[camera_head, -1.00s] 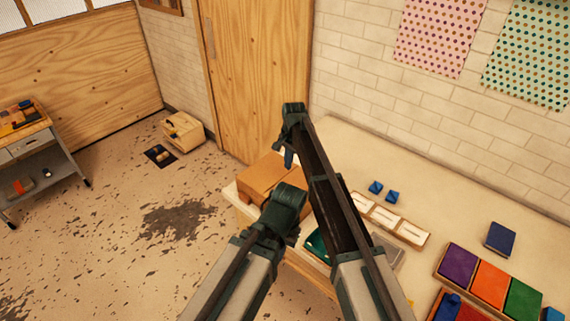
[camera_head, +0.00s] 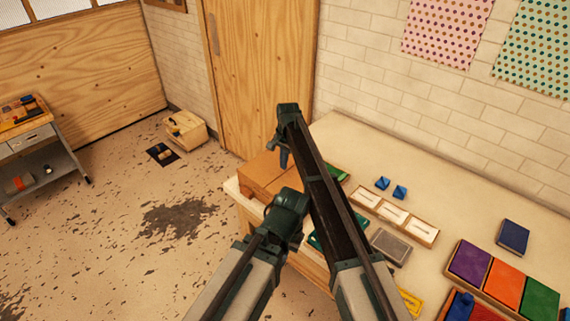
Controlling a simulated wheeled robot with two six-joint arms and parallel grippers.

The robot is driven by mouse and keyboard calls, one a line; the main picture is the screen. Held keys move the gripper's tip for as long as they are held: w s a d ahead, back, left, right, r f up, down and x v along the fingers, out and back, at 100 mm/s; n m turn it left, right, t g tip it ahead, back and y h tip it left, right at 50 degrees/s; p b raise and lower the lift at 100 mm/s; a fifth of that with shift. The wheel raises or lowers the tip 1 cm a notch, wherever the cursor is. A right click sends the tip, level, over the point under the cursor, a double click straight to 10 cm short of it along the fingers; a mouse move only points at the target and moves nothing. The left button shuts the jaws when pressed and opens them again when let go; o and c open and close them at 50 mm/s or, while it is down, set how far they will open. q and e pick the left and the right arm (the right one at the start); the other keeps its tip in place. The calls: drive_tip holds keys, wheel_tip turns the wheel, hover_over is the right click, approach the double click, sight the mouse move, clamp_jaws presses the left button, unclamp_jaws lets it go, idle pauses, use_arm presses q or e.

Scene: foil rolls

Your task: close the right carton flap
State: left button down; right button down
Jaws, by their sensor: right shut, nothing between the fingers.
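The brown carton (camera_head: 262,178) stands at the left end of the table. Its right part is hidden behind my arms, so I cannot tell how the right flap stands. My right gripper (camera_head: 284,160) points down over the carton's far right part, shut and empty; I cannot tell whether it touches the carton. My left arm comes up from below, its dark joint in front of the carton's near right side. The left gripper's fingers cannot be made out.
The table (camera_head: 465,185) holds green items (camera_head: 338,172), two blue cubes (camera_head: 399,192), a tray with white cards (camera_head: 427,234), a grey pad (camera_head: 390,246), a dark blue book (camera_head: 514,236) and coloured boxes (camera_head: 495,283). The brick wall (camera_head: 420,100) bounds the back.

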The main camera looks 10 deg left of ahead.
use_arm(q)
drive_tip(key=shift+f, duration=0.15)
use_arm(e)
drive_tip(key=shift+f, duration=0.15)
idle(0.5)
drive_tip(key=shift+s+d+f+b, duration=0.3)
drive_tip(key=shift+s+d+b, duration=0.1)
drive_tip(key=shift+d, duration=0.2)
use_arm(q)
drive_tip(key=shift+f, duration=0.3)
